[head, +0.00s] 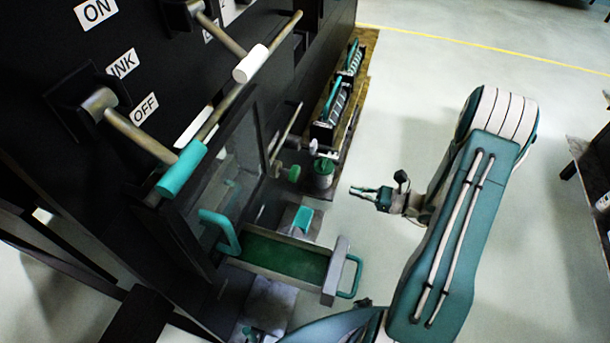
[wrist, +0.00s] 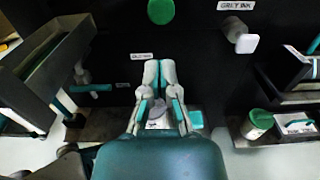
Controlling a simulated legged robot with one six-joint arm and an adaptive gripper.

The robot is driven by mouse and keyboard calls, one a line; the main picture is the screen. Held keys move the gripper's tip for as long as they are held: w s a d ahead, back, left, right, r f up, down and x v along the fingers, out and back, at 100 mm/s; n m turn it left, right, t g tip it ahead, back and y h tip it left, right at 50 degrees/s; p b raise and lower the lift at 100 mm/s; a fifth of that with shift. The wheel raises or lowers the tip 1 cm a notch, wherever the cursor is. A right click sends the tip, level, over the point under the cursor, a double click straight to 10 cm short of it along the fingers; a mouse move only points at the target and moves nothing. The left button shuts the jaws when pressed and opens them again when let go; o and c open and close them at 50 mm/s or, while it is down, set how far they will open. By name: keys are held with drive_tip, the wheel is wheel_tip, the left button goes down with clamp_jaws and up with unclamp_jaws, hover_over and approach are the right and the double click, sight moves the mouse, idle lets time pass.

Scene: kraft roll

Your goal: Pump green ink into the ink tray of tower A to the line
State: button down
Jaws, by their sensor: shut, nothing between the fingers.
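The ink tray, pulled out of the dark machine, has a grey front (head: 337,270) and teal handles, with green ink (head: 285,258) covering its floor. No fill line can be made out. A green round knob (head: 293,173) sticks out from the machine beyond the tray; a green disc (wrist: 160,11) at the top of the wrist view looks like the same knob. My gripper (head: 362,190) is in free air right of this knob, apart from it. In the wrist view my gripper (wrist: 158,72) is shut and empty, below the green disc.
A white knob (wrist: 246,43) sits by a "GREY INK" label (wrist: 236,5). A green-lidded can (head: 323,175) stands near boxes with teal handles (head: 328,125). Large levers with a teal grip (head: 182,168) and a white grip (head: 250,64) jut out. Open floor lies right.

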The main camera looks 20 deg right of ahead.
sight(298, 175)
drive_tip(key=shift+w, duration=0.15)
drive_tip(key=x, duration=1.3)
drive_tip(key=shift+w+a, duration=0.2)
drive_tip(key=shift+a, duration=0.15)
drive_tip(key=shift+x, duration=1.7)
drive_tip(key=shift+s+d, duration=0.1)
drive_tip(key=shift+d, duration=0.2)
drive_tip(key=v, duration=1.3)
drive_tip(key=shift+d, duration=0.15)
drive_tip(key=shift+s+d+f, duration=0.1)
drive_tip(key=shift+s, duration=0.05)
